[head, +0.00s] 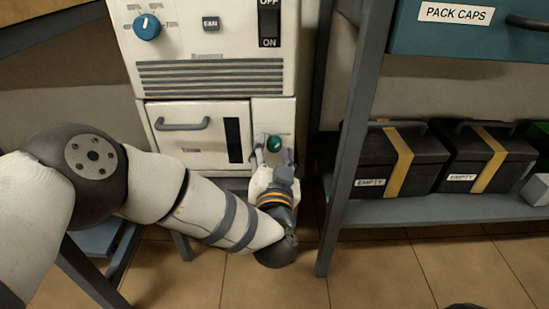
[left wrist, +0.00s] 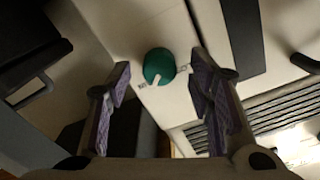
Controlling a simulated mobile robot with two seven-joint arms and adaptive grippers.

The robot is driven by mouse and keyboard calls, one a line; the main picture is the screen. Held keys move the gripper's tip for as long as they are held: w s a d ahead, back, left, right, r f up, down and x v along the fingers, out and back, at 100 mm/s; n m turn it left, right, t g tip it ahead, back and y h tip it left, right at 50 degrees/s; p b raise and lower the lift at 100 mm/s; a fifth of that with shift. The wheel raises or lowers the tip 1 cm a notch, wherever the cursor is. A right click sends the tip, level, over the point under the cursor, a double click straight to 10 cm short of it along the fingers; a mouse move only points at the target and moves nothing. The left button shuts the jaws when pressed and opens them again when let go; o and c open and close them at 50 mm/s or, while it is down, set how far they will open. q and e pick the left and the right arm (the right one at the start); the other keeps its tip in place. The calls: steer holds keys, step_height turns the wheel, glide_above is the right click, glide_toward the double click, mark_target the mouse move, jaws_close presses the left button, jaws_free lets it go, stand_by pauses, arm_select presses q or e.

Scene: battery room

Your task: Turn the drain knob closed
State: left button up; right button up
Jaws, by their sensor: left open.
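The green drain knob (head: 274,143) is on the lower right front panel of the cream machine (head: 272,110). It also shows in the left wrist view (left wrist: 159,64), round, with a pale pointer mark and small labels on either side of it. My left gripper (head: 271,156) is in front of the knob. In the left wrist view my left gripper (left wrist: 160,95) is open, with one purple-padded finger on each side of the knob and a gap to both. I cannot tell how far the fingertips are from the panel. My right gripper is not in view.
A blue dial (head: 147,27), a fan button (head: 211,24) and an off/on switch (head: 269,22) sit above. A drawer with a handle (head: 182,125) is left of the knob. A grey shelf post (head: 350,150) stands close on the right, with black boxes (head: 384,155) behind it.

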arm_select(q)
steer(key=shift+w, duration=0.25)
jaws_close()
steer(key=shift+r+n+p, duration=0.1)
steer(key=shift+n+p, duration=0.2)
steer(key=shift+n, duration=0.1)
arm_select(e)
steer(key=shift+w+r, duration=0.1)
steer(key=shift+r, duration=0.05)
arm_select(q)
steer(key=n+p, duration=0.1)
steer(key=n, duration=0.2)
steer(key=n+p, duration=0.2)
steer(key=n, duration=0.2)
steer(key=shift+n, duration=0.3)
steer(key=n, duration=0.4)
steer(key=shift+p, duration=0.3)
steer(key=n, duration=0.5)
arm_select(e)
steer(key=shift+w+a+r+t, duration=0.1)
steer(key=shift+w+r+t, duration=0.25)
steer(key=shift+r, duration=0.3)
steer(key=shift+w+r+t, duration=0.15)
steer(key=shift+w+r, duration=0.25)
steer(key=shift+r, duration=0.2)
arm_select(q)
steer(key=shift+n, duration=0.4)
